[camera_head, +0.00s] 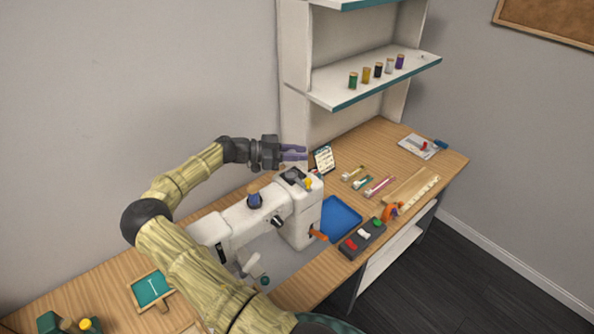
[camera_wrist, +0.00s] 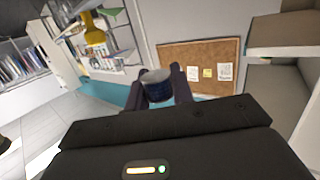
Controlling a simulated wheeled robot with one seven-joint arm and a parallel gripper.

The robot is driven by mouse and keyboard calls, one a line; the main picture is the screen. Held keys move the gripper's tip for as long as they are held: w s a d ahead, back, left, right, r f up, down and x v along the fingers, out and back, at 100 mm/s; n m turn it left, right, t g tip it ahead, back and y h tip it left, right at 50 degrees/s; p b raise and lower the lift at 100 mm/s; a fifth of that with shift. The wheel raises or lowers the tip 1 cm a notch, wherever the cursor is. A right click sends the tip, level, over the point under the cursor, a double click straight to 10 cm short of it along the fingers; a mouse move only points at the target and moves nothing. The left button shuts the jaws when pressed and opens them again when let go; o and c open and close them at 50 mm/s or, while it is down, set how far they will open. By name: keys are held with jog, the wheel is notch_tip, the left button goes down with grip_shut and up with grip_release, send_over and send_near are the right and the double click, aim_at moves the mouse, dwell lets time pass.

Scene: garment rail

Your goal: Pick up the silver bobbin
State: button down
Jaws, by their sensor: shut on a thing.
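In the wrist view my gripper (camera_wrist: 160,88) is shut on a short round thing with a silvery-grey upper part and a dark blue lower part, which looks like the silver bobbin (camera_wrist: 157,76). It sits between the fingertips, clear of any surface. The fingers hide its sides.
Several thread spools (camera_head: 378,70) stand on the wall shelf (camera_head: 340,93), with a tiny pale item at its right end. A blue tray (camera_head: 341,216), a dark box with coloured knobs (camera_head: 362,240) and a ruler (camera_head: 420,197) lie on the wooden table (camera_head: 372,150).

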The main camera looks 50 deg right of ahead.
jog(key=shift+r+b, duration=0.3)
jog(key=shift+r, duration=1.25)
